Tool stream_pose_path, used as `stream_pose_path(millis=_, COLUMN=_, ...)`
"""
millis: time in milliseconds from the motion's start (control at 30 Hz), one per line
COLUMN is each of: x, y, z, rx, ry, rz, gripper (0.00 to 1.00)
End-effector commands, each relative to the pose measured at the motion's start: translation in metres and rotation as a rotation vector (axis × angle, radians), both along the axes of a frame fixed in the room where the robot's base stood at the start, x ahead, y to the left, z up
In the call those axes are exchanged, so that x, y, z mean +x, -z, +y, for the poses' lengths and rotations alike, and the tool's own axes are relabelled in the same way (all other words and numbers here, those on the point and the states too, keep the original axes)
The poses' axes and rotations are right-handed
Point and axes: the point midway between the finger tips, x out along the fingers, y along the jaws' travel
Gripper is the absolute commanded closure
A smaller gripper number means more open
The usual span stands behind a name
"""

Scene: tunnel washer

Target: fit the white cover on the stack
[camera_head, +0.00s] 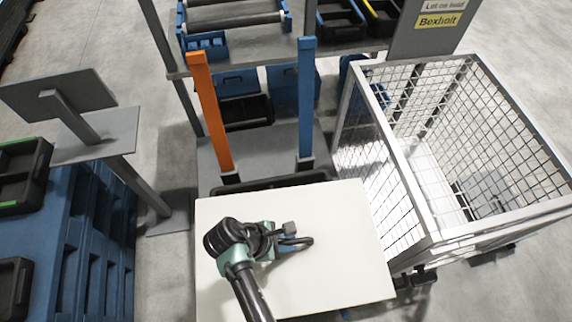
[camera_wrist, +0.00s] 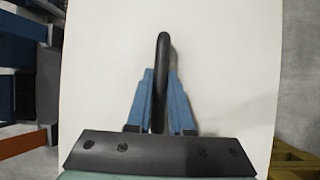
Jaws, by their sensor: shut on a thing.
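The white cover (camera_head: 340,270) is a broad flat panel with a black loop handle (camera_wrist: 163,52) on its top face. My gripper (camera_wrist: 161,105) is shut on this handle, with a blue finger on each side of it. In the head view my gripper (camera_head: 288,240) is over the middle of the cover. The cover (camera_wrist: 230,60) fills most of the wrist view. A dark edge (camera_head: 275,183) shows just beyond the cover's far side; it may belong to the stack. Whatever lies under the cover is hidden, so I cannot tell whether it touches the stack.
An orange post (camera_head: 210,115) and a blue post (camera_head: 306,100) stand beyond the cover. A wire mesh cage (camera_head: 440,235) stands close on the right. A blue slotted unit (camera_head: 90,240) and a grey panel stand (camera_head: 95,135) are on the left. A shelf (camera_head: 240,62) is behind.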

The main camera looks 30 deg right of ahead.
Motion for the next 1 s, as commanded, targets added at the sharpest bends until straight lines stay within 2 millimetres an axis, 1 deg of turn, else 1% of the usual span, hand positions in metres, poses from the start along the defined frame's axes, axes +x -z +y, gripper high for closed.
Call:
stream_pose_path(millis=100, x=-0.005, y=0.009, z=0.007, rx=-0.002, ry=-0.05, rz=-0.002, gripper=1.0)
stream_pose_path(millis=267, x=-0.002, y=0.013, z=0.009, rx=-0.003, ry=-0.064, rz=-0.006, gripper=1.0)
stream_pose_path(millis=1000, x=0.045, y=0.031, z=-0.006, rx=-0.004, ry=-0.06, rz=-0.005, gripper=1.0)
